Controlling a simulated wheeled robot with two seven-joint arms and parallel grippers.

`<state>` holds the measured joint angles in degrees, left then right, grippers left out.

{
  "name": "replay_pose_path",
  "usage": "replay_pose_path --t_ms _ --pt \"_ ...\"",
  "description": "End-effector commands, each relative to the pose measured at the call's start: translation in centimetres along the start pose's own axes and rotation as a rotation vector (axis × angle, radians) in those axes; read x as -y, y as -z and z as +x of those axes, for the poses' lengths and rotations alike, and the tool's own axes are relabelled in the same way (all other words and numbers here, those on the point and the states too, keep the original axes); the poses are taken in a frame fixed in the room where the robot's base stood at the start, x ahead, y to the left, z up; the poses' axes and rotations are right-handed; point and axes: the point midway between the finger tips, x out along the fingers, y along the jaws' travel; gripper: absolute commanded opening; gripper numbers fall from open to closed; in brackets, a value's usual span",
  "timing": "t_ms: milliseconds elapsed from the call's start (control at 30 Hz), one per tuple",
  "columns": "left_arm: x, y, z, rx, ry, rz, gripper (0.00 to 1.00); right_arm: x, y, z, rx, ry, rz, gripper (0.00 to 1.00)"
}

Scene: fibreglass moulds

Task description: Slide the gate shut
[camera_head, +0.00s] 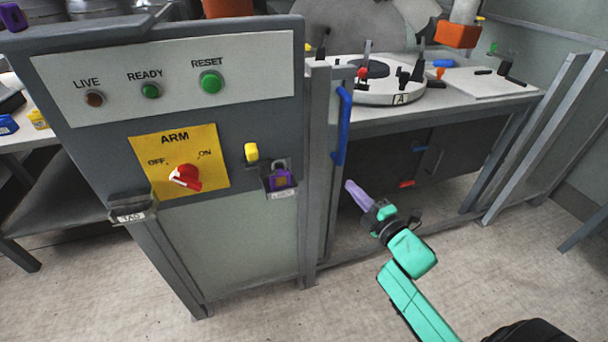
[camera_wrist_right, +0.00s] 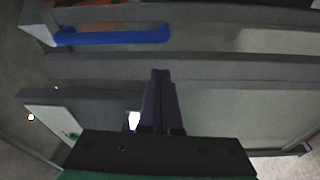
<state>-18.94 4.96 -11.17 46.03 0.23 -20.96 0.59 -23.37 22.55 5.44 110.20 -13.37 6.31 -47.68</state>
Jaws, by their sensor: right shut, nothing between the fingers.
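The gate's grey upright edge (camera_head: 320,160) stands right beside the control cabinet, at the left side of a wide opening. A vertical blue handle (camera_head: 342,125) is fixed to it. My right gripper (camera_head: 350,186) is shut and empty, just below and slightly right of the handle's lower end in the head view, apart from it. In the right wrist view the handle (camera_wrist_right: 115,36) lies across the top left, beyond the shut purple fingers (camera_wrist_right: 160,76). Most of the gate panel is hidden behind the cabinet. My left gripper is not in view.
The cabinet (camera_head: 240,250) carries lamps, a red ARM switch (camera_head: 185,177) pointing near OFF, a purple padlock (camera_head: 281,179) and a yellow piece (camera_head: 251,152). Behind the opening is a table with a round white plate (camera_head: 385,95). Grey posts (camera_head: 545,135) stand right. The floor in front is clear.

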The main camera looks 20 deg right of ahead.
Motion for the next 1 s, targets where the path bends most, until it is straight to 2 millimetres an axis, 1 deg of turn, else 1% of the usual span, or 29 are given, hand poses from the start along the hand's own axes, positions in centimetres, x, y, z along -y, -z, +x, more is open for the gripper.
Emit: replay_pose_path --t_ms 67,167,400,500,667,1000 --pt "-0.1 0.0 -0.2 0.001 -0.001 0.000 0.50 -0.3 0.0 0.7 -0.001 -0.003 -0.002 0.00" --pt "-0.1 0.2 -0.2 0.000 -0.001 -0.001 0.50 -0.4 0.0 2.3 0.000 -0.003 -0.001 0.00" --pt "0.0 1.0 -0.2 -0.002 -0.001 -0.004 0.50 -0.3 0.0 7.4 0.001 -0.001 0.002 0.00" --pt "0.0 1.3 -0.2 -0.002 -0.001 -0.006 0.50 -0.1 0.0 8.8 0.002 0.001 0.005 0.00" --pt "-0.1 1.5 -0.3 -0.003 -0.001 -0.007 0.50 -0.1 0.0 9.9 0.001 0.002 0.004 0.00" --pt "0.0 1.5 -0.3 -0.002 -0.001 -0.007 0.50 -0.1 -0.1 9.8 0.002 0.003 0.005 0.00"
